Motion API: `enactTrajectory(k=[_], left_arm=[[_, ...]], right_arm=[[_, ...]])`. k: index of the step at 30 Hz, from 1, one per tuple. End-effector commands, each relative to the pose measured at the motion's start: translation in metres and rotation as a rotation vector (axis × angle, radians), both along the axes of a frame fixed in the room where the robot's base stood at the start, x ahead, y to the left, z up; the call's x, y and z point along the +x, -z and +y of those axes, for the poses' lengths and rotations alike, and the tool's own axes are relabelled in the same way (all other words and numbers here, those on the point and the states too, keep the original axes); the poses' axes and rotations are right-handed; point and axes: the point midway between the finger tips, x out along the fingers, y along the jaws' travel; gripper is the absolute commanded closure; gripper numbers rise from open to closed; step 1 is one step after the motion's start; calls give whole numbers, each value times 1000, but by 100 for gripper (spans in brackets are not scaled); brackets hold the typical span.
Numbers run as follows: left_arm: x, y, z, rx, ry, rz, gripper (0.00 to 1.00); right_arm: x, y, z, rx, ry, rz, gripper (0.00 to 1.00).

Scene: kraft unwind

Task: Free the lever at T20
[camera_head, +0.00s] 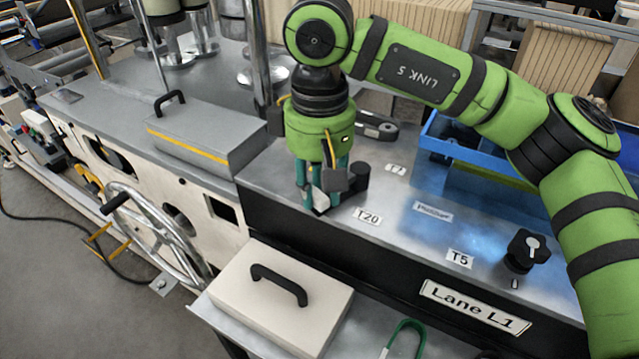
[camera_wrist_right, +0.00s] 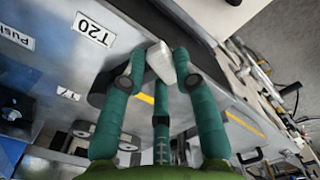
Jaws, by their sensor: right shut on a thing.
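The T20 label (camera_head: 367,216) lies on the grey bench top, and it also shows in the wrist view (camera_wrist_right: 93,29). My right gripper (camera_head: 322,200) points down at the bench just left of that label. Its teal fingers are shut on a small pale, wedge-like piece (camera_wrist_right: 160,62); the piece also shows between the fingertips in the head view (camera_head: 319,199). A short dark round part (camera_head: 360,174) stands right beside the gripper. The fingers hide much of the spot, so I cannot tell the lever's shape or whether the pale piece touches it. My left gripper is not in view.
A black knob (camera_head: 526,250) stands by the T5 label (camera_head: 459,259). A blue tray (camera_head: 437,146) lies behind. A grey cover (camera_head: 205,135) with a handle is to the left. A cream box (camera_head: 240,295) with a black handle sits in front, below the bench edge.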

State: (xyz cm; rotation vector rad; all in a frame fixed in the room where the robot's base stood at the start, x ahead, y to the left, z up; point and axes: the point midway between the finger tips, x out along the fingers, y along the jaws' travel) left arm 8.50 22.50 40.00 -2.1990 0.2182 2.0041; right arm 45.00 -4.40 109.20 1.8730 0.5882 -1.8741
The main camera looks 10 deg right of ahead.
Motion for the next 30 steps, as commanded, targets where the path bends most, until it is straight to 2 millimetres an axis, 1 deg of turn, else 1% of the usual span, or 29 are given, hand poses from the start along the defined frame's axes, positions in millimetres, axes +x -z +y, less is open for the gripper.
enactTrajectory(k=[3, 4, 5, 6, 15, 19, 23, 30], left_arm=[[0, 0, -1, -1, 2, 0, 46], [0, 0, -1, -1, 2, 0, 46], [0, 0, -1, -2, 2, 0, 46], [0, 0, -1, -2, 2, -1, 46], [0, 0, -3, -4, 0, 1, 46], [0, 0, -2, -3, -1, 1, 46], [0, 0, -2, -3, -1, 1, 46], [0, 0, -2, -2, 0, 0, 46]], right_arm=[[0, -1, 0, -1, 0, 1, 100], [0, -1, 0, -1, 0, 1, 66], [0, -1, 0, -1, 0, 1, 54], [0, -1, 0, -1, 0, 1, 46], [0, -1, 0, 1, 1, -1, 46], [1, -9, 0, 2, 2, -3, 46], [1, -30, 1, 3, 1, -4, 46], [1, -83, 0, 0, 3, -6, 46]])
